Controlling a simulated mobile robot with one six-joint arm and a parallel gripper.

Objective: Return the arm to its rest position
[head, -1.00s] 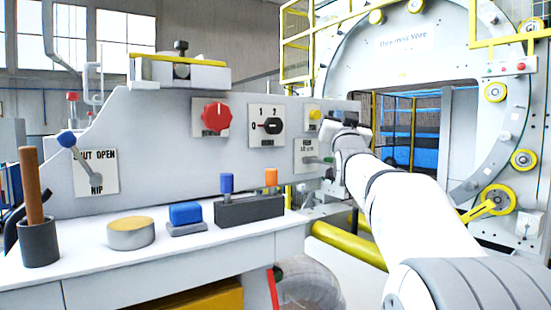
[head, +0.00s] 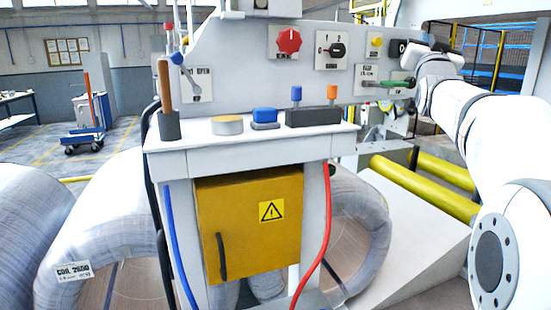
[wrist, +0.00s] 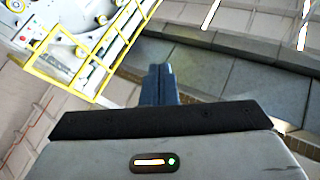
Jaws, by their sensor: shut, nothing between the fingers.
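My arm (head: 485,115) reaches in from the right in the head view, its end beside the right end of the grey control panel. I cannot make out the fingers there. In the wrist view my gripper (wrist: 161,72) shows its two dark fingers together, empty, with only floor and machinery beyond them. A green lever (head: 388,84) on the panel lies just left of the arm's end; the picture does not show whether they touch.
A white table (head: 235,160) carries a tool cup, yellow-topped disc and button blocks. A yellow cabinet (head: 250,230) is below. Wrapped coils (head: 110,235) stand at left, yellow rollers (head: 425,185) at right. A yellow-railed machine (wrist: 85,45) is upper left in the wrist view.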

